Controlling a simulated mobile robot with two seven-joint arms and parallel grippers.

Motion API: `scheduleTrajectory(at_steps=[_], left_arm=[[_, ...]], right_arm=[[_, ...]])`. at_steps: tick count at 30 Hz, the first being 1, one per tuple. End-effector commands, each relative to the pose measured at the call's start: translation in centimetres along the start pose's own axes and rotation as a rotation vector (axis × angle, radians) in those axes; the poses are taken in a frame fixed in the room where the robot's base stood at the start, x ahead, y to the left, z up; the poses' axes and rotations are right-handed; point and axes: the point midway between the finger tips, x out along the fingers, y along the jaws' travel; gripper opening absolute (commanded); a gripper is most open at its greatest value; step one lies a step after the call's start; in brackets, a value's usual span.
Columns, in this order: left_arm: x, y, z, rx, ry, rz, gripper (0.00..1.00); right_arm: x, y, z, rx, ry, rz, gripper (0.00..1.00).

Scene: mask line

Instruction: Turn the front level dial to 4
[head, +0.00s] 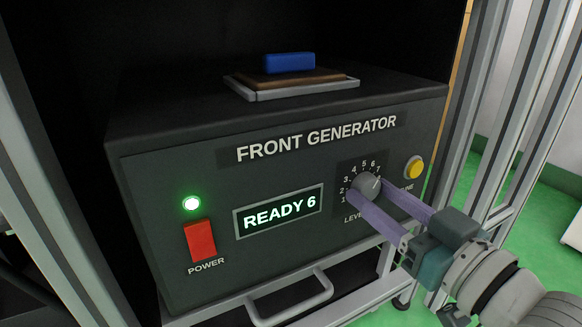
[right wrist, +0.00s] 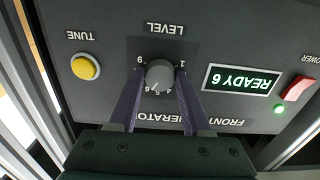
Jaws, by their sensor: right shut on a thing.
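The front generator (head: 200,270) is a dark box in a metal frame. Its grey level dial (head: 366,184) sits on the right of the front panel, with a number scale around it. The display (head: 279,214) reads "READY 6". My right gripper (head: 372,200) has its two purple fingers on either side of the dial, closed on it. The right wrist view shows the dial (right wrist: 159,74) upside down between the fingers (right wrist: 158,92), its pointer mark toward the 6. The fingers partly hide the scale and the LEVEL label. My left gripper is not in view.
The yellow tune button (head: 414,168) is close to the right of the dial. A red power switch (head: 200,241) and lit green lamp (head: 191,204) are at the left. A blue block (head: 289,63) lies on top. A metal handle (head: 291,300) and frame posts (head: 515,110) stand near.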

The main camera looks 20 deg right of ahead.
Motion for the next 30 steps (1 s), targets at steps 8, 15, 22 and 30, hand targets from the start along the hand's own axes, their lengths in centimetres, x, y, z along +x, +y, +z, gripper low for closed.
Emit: scheduleTrajectory(at_steps=[8,15,22,30], left_arm=[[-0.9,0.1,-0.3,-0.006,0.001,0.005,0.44],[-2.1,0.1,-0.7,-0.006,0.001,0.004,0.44],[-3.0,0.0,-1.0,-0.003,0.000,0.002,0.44],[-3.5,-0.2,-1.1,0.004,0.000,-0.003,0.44]], right_arm=[[0.0,0.0,-0.1,-0.108,-0.003,0.001,0.00],[0.0,0.1,-0.2,-0.306,-0.004,0.002,0.00],[0.0,0.1,-0.1,-0.525,-0.004,0.001,0.00],[0.0,0.2,0.0,-0.763,-0.004,0.001,0.00]])
